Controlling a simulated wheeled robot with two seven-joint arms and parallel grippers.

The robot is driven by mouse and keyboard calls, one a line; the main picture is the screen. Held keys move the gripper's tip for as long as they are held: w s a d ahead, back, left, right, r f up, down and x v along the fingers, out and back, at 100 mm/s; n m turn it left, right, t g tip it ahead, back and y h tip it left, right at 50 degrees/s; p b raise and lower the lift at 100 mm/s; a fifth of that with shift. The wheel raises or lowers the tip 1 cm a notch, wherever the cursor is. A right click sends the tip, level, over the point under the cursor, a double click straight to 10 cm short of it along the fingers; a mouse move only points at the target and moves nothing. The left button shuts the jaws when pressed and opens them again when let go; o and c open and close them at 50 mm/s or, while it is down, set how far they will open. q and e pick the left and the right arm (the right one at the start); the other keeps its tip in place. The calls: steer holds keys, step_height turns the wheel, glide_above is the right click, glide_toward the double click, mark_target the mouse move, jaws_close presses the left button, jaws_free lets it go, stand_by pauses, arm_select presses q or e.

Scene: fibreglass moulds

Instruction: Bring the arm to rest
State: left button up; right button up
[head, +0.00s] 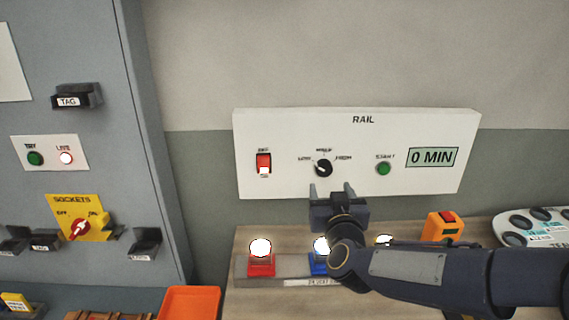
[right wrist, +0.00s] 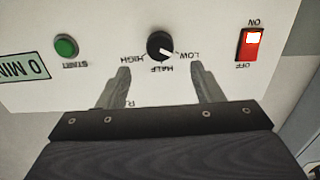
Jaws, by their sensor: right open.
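My right gripper (head: 330,190) is open and empty in front of the lower edge of the white RAIL panel (head: 440,187), below its black knob (head: 323,169). In the right wrist view the panel appears upside down. There the two fingers of my right gripper (right wrist: 162,84) stand apart, with the knob (right wrist: 160,46) beyond the gap between them. The knob's white mark points toward the LOW side. I see no contact between fingers and knob. My right arm reaches in from the right across the bench. My left gripper is not in view.
The panel also has a red switch (head: 264,163), lit at its ON end, a green START button (head: 384,168) and a display (head: 432,157) reading 0 MIN. Lit lamps stand on a red block (head: 261,267) and a blue block under my arm. A grey cabinet (head: 85,120) stands left.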

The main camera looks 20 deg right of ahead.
steer(key=s+a+f+g+y, duration=0.2)
steer(key=s+f+g, duration=0.2)
steer(key=s, duration=0.5)
steer(key=s+a+f+g+y, duration=0.2)
steer(key=s+f+g+y, duration=0.1)
steer(key=s, duration=0.6)
steer(key=s+a+f+n+g+y, duration=0.1)
steer(key=s+a+f+g+y, duration=0.1)
steer(key=s+f, duration=0.4)
steer(key=s+g+y, duration=0.1)
steer(key=s+g, duration=0.1)
steer(key=s, duration=0.2)
steer(key=shift+f+g, duration=0.15)
steer(key=shift+g, duration=0.25)
